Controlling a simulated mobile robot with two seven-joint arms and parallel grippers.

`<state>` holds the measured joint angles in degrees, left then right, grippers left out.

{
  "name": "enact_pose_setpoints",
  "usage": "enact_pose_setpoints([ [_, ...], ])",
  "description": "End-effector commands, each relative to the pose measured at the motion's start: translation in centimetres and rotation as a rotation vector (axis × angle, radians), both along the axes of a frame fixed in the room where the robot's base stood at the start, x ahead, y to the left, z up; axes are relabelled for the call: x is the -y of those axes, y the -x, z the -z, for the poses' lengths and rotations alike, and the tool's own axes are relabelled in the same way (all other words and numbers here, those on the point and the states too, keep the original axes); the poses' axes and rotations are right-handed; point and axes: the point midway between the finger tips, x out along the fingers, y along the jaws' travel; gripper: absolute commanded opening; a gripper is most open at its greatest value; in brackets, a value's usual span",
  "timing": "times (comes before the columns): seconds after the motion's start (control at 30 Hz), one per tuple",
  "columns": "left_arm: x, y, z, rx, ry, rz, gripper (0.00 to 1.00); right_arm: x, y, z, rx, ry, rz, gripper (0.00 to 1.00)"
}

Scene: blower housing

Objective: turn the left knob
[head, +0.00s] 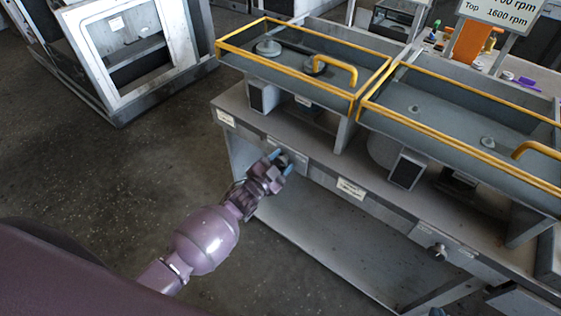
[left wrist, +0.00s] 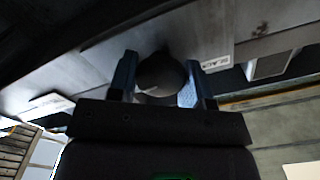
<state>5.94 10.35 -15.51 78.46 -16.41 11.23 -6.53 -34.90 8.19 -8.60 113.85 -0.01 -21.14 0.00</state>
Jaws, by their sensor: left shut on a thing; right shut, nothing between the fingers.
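The left knob (left wrist: 160,76) is a dark round knob on the grey front panel. In the left wrist view it sits between the two blue fingertips of my left gripper (left wrist: 158,82), which is shut on it. In the head view my left gripper (head: 279,162) is at the front panel of the bench, and its fingers mostly hide the knob there. The knob's turn angle cannot be read.
A second knob (head: 438,250) is on the bench front farther right. The grey bench (head: 330,165) carries yellow-railed blower housings (head: 300,65). An open shelf lies below. A white-framed cabinet (head: 135,50) stands back left; the floor (head: 120,165) between is clear.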

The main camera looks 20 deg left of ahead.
Motion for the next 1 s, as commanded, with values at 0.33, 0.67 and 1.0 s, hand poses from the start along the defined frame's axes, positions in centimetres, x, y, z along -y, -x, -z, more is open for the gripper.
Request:
enact_pose_setpoints([
  [0.33,0.01,0.02,0.01,0.03,-0.081,0.001,0.22,-0.15,-0.85,-0.44,0.017,-0.001,-0.005,0.0],
  [0.67,0.01,0.03,0.0,0.032,-0.085,0.001,0.22,-0.16,-0.89,-0.6,0.021,-0.001,-0.005,0.0],
  [1.0,0.01,0.02,0.01,0.031,-0.086,0.0,0.71,-0.02,-0.04,-0.15,0.004,0.0,0.0,0.0],
])
